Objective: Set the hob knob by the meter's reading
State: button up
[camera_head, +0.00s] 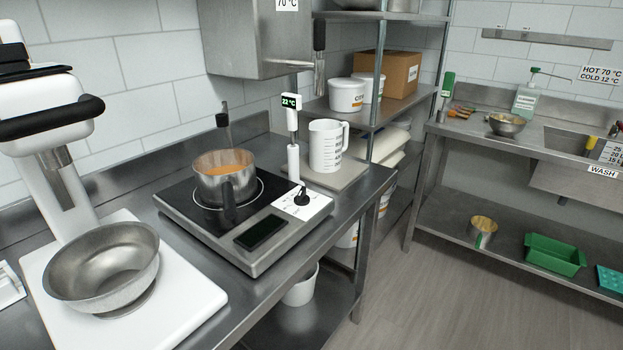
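The hob (262,262) is a steel-framed unit with a black glass top, standing on the steel counter. Its black knob (302,198) sits on a white dial plate (317,209) at the hob's right corner; the dial marks are too small to read. The meter (290,102) is a small display on a white post behind the knob, and it reads 22 °C. A steel pot (212,188) with orange contents stands on the hob's ringed zone, with its dark handle towards me. A dark blank panel (260,232) lies at the hob's front. My gripper is not in view.
A white machine (50,112) with a steel bowl (103,268) on its base stands at the left. A measuring jug (325,145) stands behind the hob on a board. A steel cabinet hangs above. Grey floor (420,300) is clear at the right.

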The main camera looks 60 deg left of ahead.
aim_at(302, 200)
jog(key=u, duration=0.5)
jog(key=i, duration=0.8)
jog(key=u, duration=1.1)
jog(key=i, duration=0.35)
jog(key=u, duration=0.35)
